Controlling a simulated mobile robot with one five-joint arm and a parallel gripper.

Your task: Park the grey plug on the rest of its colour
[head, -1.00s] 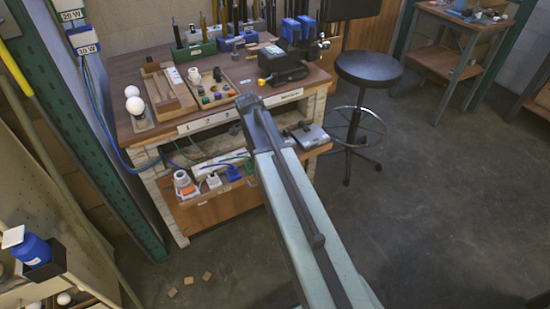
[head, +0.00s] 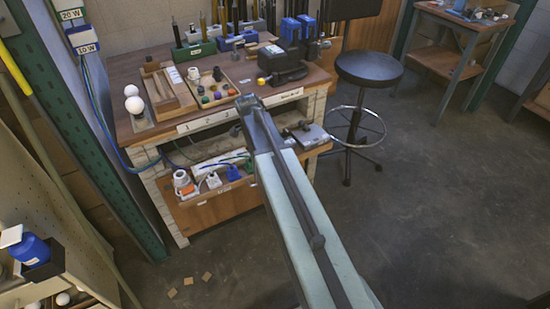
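My arm reaches from the bottom of the head view towards the workbench (head: 140,132). The dark end of my gripper (head: 247,102) is over the bench's front edge, and its fingers are hidden from this angle. Small coloured pieces lie in a wooden tray (head: 240,93) on the bench top, with a white fitting and a dark fitting behind them. Several plugs and fittings stand on the lower shelf, including a white plug (head: 213,181) and a blue plug (head: 233,173). I cannot pick out the grey plug or its rest for certain; they are too small or hidden.
A black box (head: 283,64) stands at the bench's right. White balls (head: 133,105) sit at the left end. A black stool (head: 370,70) stands to the right. A green post (head: 120,185) rises at the left.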

